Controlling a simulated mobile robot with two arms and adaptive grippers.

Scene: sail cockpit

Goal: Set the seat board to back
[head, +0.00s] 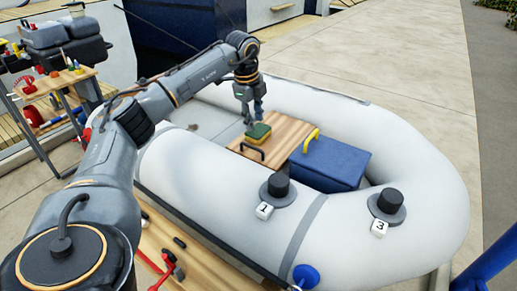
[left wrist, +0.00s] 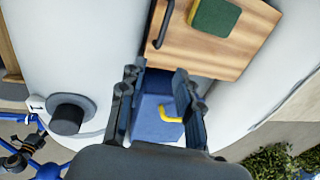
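There the yellow handle (left wrist: 171,116) shows between my fingers, near the right one. My left gripper (head: 253,118) points down above the board area and is open and empty; it also shows in the left wrist view (left wrist: 157,98). My right gripper is out of view.
A green and yellow sponge (head: 257,133) lies on the board. A blue box (head: 333,160) sits at its right. Black knobs tagged 1 (head: 278,187) and 3 (head: 389,203) stand on the near tube (head: 340,238). A cluttered stand (head: 55,84) is at the left.

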